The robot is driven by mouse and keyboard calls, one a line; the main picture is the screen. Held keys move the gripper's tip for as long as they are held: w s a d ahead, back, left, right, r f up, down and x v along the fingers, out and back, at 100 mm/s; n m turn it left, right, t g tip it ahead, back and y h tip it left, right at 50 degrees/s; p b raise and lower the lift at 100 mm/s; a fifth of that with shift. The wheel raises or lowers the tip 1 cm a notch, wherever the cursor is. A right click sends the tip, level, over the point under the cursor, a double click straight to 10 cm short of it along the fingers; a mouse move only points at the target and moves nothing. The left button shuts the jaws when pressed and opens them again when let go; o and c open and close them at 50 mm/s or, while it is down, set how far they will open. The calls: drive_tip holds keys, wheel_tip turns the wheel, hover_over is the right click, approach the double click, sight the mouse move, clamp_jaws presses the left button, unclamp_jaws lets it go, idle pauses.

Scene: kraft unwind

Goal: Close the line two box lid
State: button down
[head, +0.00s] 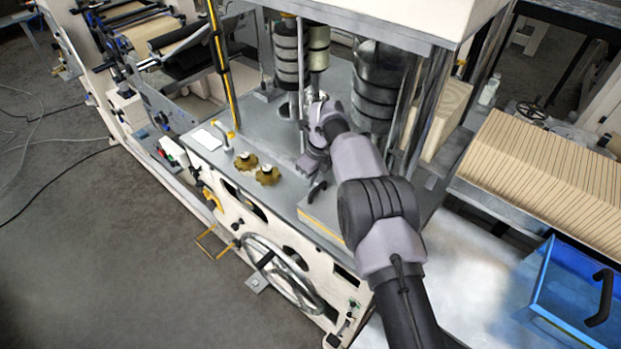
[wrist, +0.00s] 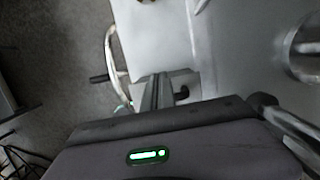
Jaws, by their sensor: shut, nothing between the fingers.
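No label for line two is readable, so I cannot tell for certain which lid it is. A grey flat plate with a yellow edge stripe (head: 322,216) lies at the machine's front corner, with a black handle (head: 317,191) on it. A blue see-through box (head: 570,290) with a black handle (head: 601,298) stands at the lower right.
Two brass knobs (head: 257,168) stand left of my gripper. A large handwheel (head: 283,274) is on the machine's front, and shows in the wrist view (wrist: 112,55). Rollers (head: 380,85) and posts stand behind. Ribbed tan stacks (head: 550,180) lie right. Floor at left is open.

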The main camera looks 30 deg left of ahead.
drive_tip(key=p+v, duration=0.1)
drive_tip(key=v, duration=1.6)
drive_tip(key=shift+r, duration=0.25)
drive_tip(key=shift+s, duration=0.1)
